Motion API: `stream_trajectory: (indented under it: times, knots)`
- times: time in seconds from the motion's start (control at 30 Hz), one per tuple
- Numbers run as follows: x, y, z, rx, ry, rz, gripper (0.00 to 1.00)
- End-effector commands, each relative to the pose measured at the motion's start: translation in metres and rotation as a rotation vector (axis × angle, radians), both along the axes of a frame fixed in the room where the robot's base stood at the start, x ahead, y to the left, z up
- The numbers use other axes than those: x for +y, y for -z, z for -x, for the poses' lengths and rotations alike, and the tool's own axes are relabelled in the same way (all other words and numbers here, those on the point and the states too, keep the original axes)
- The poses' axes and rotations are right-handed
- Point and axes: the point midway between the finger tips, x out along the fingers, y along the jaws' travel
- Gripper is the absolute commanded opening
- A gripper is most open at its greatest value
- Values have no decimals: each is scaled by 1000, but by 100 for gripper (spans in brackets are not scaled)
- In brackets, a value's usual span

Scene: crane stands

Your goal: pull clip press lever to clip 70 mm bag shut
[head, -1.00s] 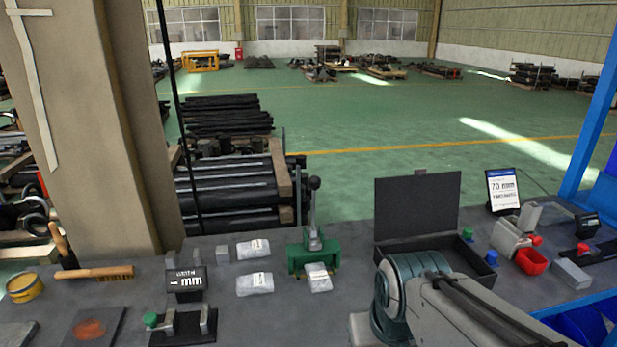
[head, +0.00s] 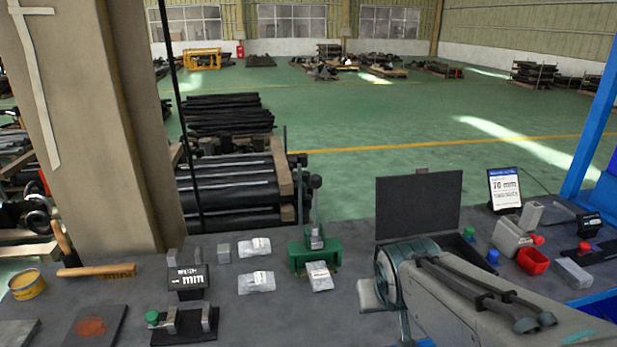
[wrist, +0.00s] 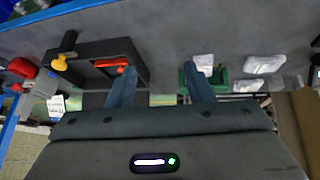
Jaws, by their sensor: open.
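The green clip press (head: 298,257) stands on the bench, left of the black box. A silver-white bag (head: 320,277) lies at the press front. In the wrist view, which is upside down, my gripper (wrist: 160,85) is open and empty, its two blue-grey fingers wide apart. The press (wrist: 186,89) is partly hidden behind the right finger there. I cannot tell its distance from that finger. The head view does not show my fingers.
Two more bags (head: 256,282) lie left of the press. A black open box (head: 417,207) stands to its right. A "70 mm" sign (head: 504,190) and a red bin (head: 532,261) are farther right.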

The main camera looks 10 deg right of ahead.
Motion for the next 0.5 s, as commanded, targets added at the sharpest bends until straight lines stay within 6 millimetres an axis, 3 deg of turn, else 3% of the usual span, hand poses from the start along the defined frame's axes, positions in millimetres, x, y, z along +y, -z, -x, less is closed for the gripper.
stream_trajectory:
  times: [0.1, 0.23, 0.5]
  knots:
    - [-16, -12, -45, -156, -2, 49, 48]
    - [-25, -28, -89, -330, -41, 74, 48]
    - [-18, -59, -160, -655, -204, 26, 48]
